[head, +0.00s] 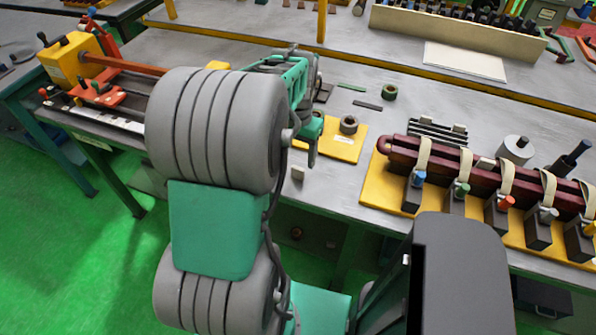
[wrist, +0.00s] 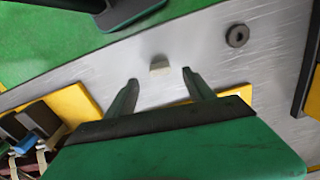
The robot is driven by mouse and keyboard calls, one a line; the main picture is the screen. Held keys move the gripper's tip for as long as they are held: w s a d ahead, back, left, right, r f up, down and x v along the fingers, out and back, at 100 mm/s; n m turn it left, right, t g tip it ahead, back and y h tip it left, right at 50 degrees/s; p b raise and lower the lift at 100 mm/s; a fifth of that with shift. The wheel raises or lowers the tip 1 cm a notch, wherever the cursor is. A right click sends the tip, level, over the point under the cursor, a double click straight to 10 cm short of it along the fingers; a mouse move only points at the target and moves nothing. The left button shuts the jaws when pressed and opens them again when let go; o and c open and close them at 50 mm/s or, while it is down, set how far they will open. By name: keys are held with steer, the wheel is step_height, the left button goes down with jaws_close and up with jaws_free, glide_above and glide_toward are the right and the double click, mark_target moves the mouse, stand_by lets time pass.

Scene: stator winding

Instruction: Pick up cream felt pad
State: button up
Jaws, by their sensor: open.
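In the wrist view the pad (wrist: 160,65) lies just beyond the fingertips, roughly centred across the gap. My gripper (wrist: 160,79) is open, with nothing between its fingers.
A yellow plate (head: 325,145) carries a dark ring (head: 348,124). To the right, a dark red rack (head: 470,175) stands on a yellow base. In the wrist view a dark ring (wrist: 237,36) lies on bare table, right of the pad. Grey table surrounds the pad.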

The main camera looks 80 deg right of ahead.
mark_target(297, 169)
step_height(297, 169, down, 6)
steer(key=shift+a+p, duration=0.15)
steer(key=shift+p, duration=0.45)
jaws_close()
